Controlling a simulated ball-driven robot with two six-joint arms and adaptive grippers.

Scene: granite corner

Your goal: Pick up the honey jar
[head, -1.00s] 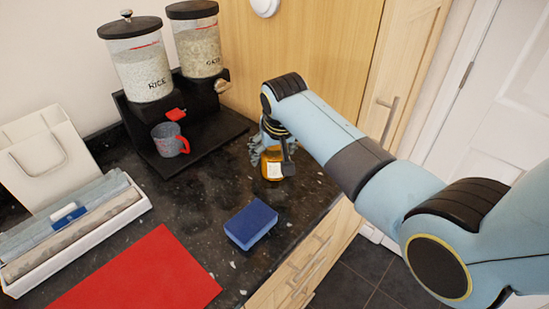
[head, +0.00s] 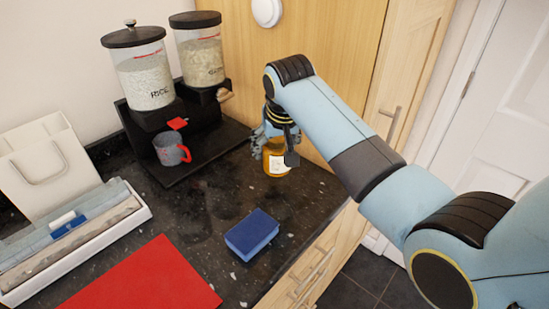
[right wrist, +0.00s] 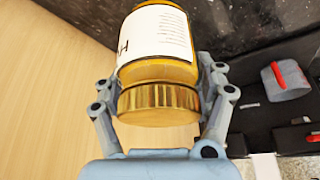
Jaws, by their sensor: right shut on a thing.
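The honey jar (head: 277,164) is amber with a white label and stands near the back right of the dark counter, close to the wooden panel. My right gripper (head: 276,140) comes down over it from above and is shut on it. In the right wrist view the jar (right wrist: 158,70) lies between the two fingers (right wrist: 160,95), with its ribbed gold lid (right wrist: 158,103) toward the palm and part of its label showing. I cannot tell whether its base touches the counter. My left gripper is not in view.
A grey mug (head: 170,148) with a red handle stands under the dispensers (head: 145,78) left of the jar. A blue sponge (head: 251,234) and a red mat (head: 145,280) lie nearer. A white tray (head: 75,255) with rolls is at left. The counter's right edge is close.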

